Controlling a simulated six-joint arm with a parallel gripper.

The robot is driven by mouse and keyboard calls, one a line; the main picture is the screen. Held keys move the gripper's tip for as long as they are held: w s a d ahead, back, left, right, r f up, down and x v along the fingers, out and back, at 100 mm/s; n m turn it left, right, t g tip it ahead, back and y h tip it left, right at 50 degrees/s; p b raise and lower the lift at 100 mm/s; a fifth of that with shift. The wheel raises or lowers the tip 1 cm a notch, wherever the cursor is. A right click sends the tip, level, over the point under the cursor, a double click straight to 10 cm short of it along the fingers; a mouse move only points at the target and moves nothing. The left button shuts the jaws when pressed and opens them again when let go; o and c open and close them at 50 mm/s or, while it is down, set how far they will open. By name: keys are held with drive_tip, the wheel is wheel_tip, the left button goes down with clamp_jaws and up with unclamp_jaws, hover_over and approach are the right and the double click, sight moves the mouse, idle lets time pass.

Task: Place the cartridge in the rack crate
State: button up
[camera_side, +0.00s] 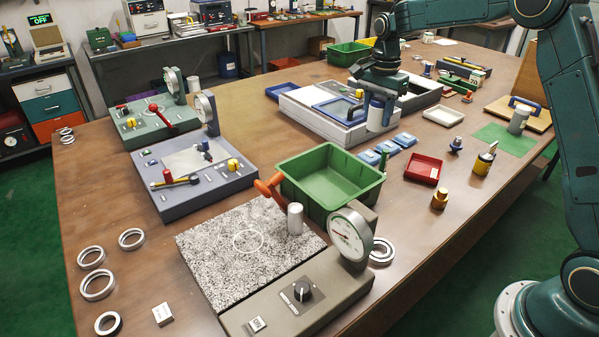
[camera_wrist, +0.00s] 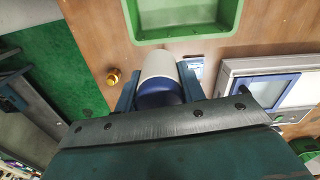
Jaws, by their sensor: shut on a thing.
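The cartridge (camera_side: 376,117) is a white cylinder with a blue end. My gripper (camera_side: 381,93) is shut on it and points down, in front of a light grey box in the side view. In the wrist view the cartridge (camera_wrist: 158,66) sits between the two fingers of my gripper (camera_wrist: 158,82), its blue end nearest the palm. An open green crate (camera_side: 341,201), which looks empty, stands at the middle of the table; its rim and floor also show at the top of the wrist view (camera_wrist: 190,32). Which crate is the rack crate is not marked.
The light grey box (camera_side: 312,119) with a blue-framed panel stands beside the cartridge. Small blue blocks (camera_side: 387,148) and a red tray (camera_side: 424,169) lie near the green crate. A dial gauge stand (camera_side: 350,235) and granite plate (camera_side: 225,262) are in front. Another green crate (camera_side: 349,54) is behind.

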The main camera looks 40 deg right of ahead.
drive_tip(key=n, duration=0.1)
hover_over(318, 187)
idle(0.3)
drive_tip(key=shift+f, duration=0.1)
wheel_tip(318, 187, down, 20)
drive_tip(key=shift+r, duration=0.1)
idle(1.0)
drive_tip(key=o, duration=1)
drive_tip(key=shift+o, duration=0.2)
